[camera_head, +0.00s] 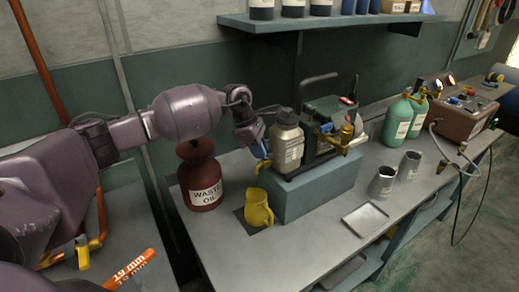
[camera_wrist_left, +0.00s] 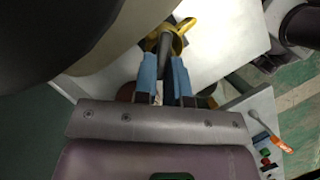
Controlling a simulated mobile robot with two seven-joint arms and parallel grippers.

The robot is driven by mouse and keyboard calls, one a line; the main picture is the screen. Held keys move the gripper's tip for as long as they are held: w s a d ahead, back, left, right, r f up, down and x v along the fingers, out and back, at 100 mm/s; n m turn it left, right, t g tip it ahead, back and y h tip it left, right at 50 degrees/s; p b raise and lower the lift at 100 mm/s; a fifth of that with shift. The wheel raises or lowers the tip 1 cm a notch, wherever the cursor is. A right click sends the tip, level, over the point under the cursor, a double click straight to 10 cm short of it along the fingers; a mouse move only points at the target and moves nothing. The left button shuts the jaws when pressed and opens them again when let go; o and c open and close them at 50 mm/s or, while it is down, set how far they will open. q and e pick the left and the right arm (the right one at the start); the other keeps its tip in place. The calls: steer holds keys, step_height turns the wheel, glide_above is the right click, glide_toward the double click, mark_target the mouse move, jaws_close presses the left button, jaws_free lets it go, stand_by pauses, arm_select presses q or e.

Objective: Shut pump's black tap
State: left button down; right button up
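The pump (camera_head: 326,112), a dark machine with a black handle and brass fittings, stands on a blue-grey block (camera_head: 318,192). A grey labelled canister (camera_head: 288,146) sits at its left end. My left gripper (camera_head: 262,152) points down beside the canister's left side, and hides much of what is there. In the left wrist view, a dark bar (camera_wrist_left: 165,46), probably the black tap, lies between the blue fingers of my left gripper (camera_wrist_left: 164,62). I cannot tell whether both fingers press on it. My right gripper is out of view.
A yellow jug (camera_head: 258,208) stands below the gripper, and a red waste oil can (camera_head: 201,178) stands left of it. A shallow tray (camera_head: 365,218) and two grey cups (camera_head: 382,183) are to the right.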

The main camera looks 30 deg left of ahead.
arm_select(q)
steer(key=shift+w+f+m+b, duration=0.15)
steer(key=shift+m+b, duration=0.15)
steer(key=shift+b, duration=0.2)
steer(key=shift+m+g+b, duration=0.3)
steer(key=shift+m+b, duration=0.1)
steer(key=shift+b, duration=0.2)
steer(key=c, duration=1.2)
jaws_free()
steer(key=shift+a+r, duration=0.1)
steer(key=shift+r, duration=0.25)
steer(key=v, duration=1)
steer(key=shift+a+r+b, duration=0.15)
steer(key=shift+a+b, duration=0.05)
steer(key=shift+b, duration=0.2)
steer(key=shift+o, duration=0.4)
